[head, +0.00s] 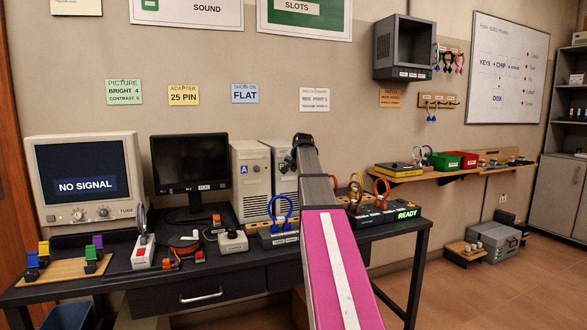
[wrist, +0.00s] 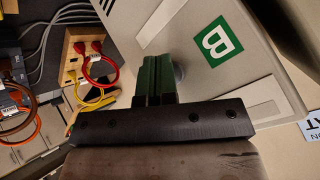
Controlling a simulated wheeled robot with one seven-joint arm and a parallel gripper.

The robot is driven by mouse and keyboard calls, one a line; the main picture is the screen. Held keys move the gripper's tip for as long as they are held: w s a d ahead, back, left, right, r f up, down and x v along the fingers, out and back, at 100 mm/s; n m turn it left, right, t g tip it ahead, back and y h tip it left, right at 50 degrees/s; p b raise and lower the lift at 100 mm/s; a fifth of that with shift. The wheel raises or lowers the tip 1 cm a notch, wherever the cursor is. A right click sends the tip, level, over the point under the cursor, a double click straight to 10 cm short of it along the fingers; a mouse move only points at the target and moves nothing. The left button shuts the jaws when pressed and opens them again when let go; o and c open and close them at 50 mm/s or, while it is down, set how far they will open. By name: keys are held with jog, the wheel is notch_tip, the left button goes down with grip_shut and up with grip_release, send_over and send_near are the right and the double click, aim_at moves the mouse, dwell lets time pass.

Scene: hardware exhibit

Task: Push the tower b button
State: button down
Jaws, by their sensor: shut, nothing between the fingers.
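Tower B (wrist: 262,70) is a beige computer case with a green B label (wrist: 217,42), seen tilted and close in the wrist view.
Tower A (head: 250,178) stands left of tower B. A black monitor (head: 190,162) and a CRT reading NO SIGNAL (head: 84,180) stand further left. Cable loops on a wooden block (wrist: 78,50) lie left of the fingers. A dock reading READY (head: 385,215) sits right of my arm.

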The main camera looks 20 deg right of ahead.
dwell(0.4)
jog(key=shift+s, duration=0.45)
jog(key=s, duration=0.6)
dwell(0.5)
jog(key=c, duration=1.8)
grip_release()
jog(key=shift+d, duration=0.1)
